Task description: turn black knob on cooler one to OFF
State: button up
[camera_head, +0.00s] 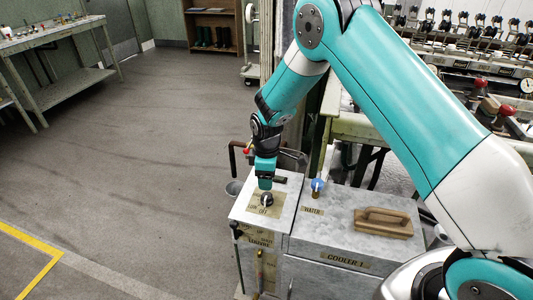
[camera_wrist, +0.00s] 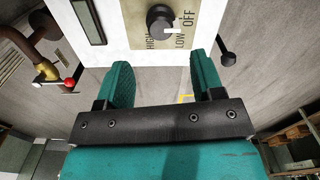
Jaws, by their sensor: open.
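The black knob (camera_head: 266,200) sits on a tan label plate on the raised left part of the grey cooler, whose front reads COOLER 1 (camera_head: 345,261). In the wrist view the knob (camera_wrist: 158,18) is at the top, with HIGH, LOW and OFF printed around it. Its white mark points to the lower right, by the word LOW and not at OFF. My gripper (camera_head: 265,181) is just above and behind the knob. In the wrist view my gripper (camera_wrist: 161,72) has its two teal fingers apart and empty, with the knob beyond their tips.
A blue-topped valve (camera_head: 318,186) stands beside the WATER label, and a wooden handle (camera_head: 383,222) lies on the cooler lid. A pipe with a red-knobbed valve (camera_wrist: 69,83) is at the left in the wrist view. The floor left of the cooler is clear.

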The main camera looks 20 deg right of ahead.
notch_tip(320, 180, up, 10)
jog(key=shift+f, duration=0.15)
dwell(0.4)
